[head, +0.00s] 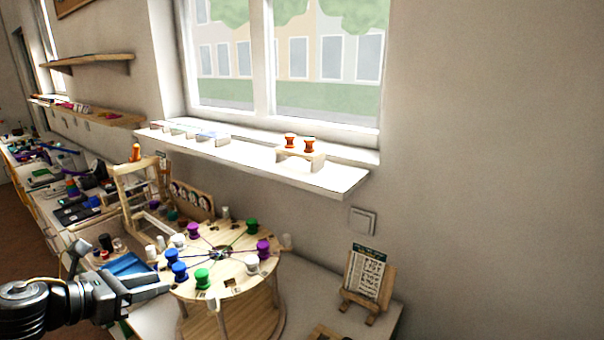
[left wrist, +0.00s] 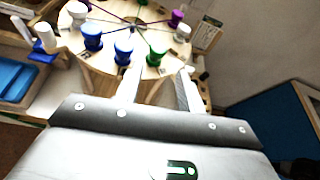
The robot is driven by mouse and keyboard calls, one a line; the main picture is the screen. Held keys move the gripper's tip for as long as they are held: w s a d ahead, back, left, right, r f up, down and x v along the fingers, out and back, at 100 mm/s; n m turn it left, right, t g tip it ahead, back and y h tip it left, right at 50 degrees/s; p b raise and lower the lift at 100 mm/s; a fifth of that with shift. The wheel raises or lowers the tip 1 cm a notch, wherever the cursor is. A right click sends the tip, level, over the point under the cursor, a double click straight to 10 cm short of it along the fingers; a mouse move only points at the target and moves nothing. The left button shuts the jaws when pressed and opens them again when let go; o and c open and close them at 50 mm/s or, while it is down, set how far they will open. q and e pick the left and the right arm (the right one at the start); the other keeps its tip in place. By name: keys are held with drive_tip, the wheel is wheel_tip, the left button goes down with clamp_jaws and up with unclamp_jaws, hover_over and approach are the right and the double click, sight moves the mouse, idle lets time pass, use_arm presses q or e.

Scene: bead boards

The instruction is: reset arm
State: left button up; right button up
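My left gripper (head: 165,283) comes in from the left at the near left edge of the round wooden bead board (head: 234,280). In the left wrist view its two fingers (left wrist: 159,88) stand apart with nothing seen between them, and the board's edge lies beyond them. The board carries blue spools (head: 180,271), green spools (head: 202,278), purple spools (head: 263,249) and white ones, with dark cords running to its centre. In the left wrist view a green spool (left wrist: 157,54) and a blue spool (left wrist: 123,54) stand just past the fingertips. My right gripper is not in view.
A blue tray (head: 127,264) lies left of the board, below a wooden frame (head: 140,195). A small easel with a card (head: 367,273) stands at the right. A window shelf (head: 260,158) with orange spools (head: 291,140) runs above. The white tabletop between board and easel is partly clear.

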use_arm(q)
drive_tip(key=w+a+f+n+t+y, duration=0.1)
drive_tip(key=w+a+n+t+y, duration=0.1)
drive_tip(key=w+a+n, duration=0.65)
drive_tip(key=w+a+f+n+y, duration=0.3)
drive_tip(key=a+f+n+y, duration=0.1)
drive_tip(key=a+f+n, duration=0.75)
drive_tip(key=s+a+f+n+g+y, duration=0.15)
drive_tip(key=f+n, duration=0.25)
drive_tip(key=f, duration=0.4)
drive_tip(key=s+a+f+n+y, duration=0.1)
drive_tip(key=s+a+f+n, duration=0.15)
drive_tip(key=f, duration=0.65)
drive_tip(key=s+a+f+n+g+y, duration=0.1)
drive_tip(key=s+f+n, duration=0.2)
drive_tip(key=f+n, duration=0.35)
drive_tip(key=s+d+f+n+g, duration=0.2)
drive_tip(key=s+d+f, duration=0.2)
drive_tip(key=s+f, duration=0.75)
drive_tip(key=s+d+f+n+g, duration=0.25)
drive_tip(key=s+f, duration=0.65)
drive_tip(key=f, duration=0.5)
drive_tip(key=s+d+f+g+h, duration=0.1)
drive_tip(key=s+d+f, duration=0.4)
drive_tip(key=s+d, duration=0.7)
drive_tip(key=s+d+f+n+g+h, duration=0.1)
drive_tip(key=s+d+f+g, duration=0.3)
drive_tip(key=s+d, duration=0.8)
wheel_tip(320, 180, down, 2)
drive_tip(key=shift+s, duration=0.8)
